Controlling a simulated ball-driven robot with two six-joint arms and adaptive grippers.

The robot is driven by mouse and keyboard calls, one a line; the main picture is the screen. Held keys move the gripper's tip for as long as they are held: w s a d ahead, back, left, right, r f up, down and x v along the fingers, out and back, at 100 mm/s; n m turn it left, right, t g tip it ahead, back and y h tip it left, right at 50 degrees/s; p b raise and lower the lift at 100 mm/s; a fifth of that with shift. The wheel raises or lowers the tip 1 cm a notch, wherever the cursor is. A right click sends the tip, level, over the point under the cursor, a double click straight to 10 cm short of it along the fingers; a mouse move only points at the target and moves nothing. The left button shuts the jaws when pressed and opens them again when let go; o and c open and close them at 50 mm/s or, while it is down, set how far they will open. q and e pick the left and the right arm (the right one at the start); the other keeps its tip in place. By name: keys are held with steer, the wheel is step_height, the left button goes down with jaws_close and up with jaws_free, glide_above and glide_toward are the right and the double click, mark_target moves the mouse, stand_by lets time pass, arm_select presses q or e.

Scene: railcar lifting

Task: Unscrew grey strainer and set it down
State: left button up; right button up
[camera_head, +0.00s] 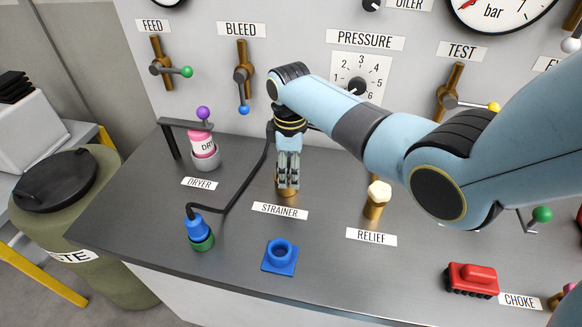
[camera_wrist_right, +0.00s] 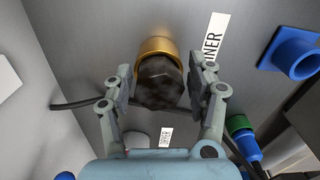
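The grey strainer (camera_wrist_right: 160,80) is a dark, faceted cap seated on a brass fitting (camera_wrist_right: 158,47). In the head view, my fingers mostly hide the cap, and the brass fitting (camera_head: 288,191) shows behind the STRAINER label. My right gripper (camera_head: 288,183) points down over it. In the right wrist view, the fingers of my right gripper (camera_wrist_right: 160,84) stand on both sides of the cap, with narrow gaps seeming to show, so it looks open around the cap. My left gripper is not in view.
A blue square-based socket (camera_head: 279,256) stands in front of the strainer. A blue-and-green hose coupling (camera_head: 200,235) is to the left, its black hose running behind my gripper. The pink dryer (camera_head: 204,148) is further left, the relief valve (camera_head: 376,202) to the right. Bench between is clear.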

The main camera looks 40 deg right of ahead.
steer(key=m, duration=0.5)
steer(key=shift+m, duration=0.4)
steer(key=m, duration=0.5)
steer(key=shift+w, duration=0.1)
steer(key=c, duration=0.9)
steer(key=n, duration=0.3)
steer(key=shift+d+n, duration=0.15)
steer(key=shift+n, duration=0.25)
steer(key=n, duration=0.3)
steer(key=shift+n, duration=0.4)
steer(key=n, duration=0.3)
steer(key=shift+n, duration=0.4)
steer(key=n, duration=0.3)
steer(key=shift+n, duration=0.3)
steer(key=shift+c, duration=0.4)
steer(key=o, duration=0.9)
steer(key=shift+o, duration=0.4)
steer(key=shift+s, duration=0.25)
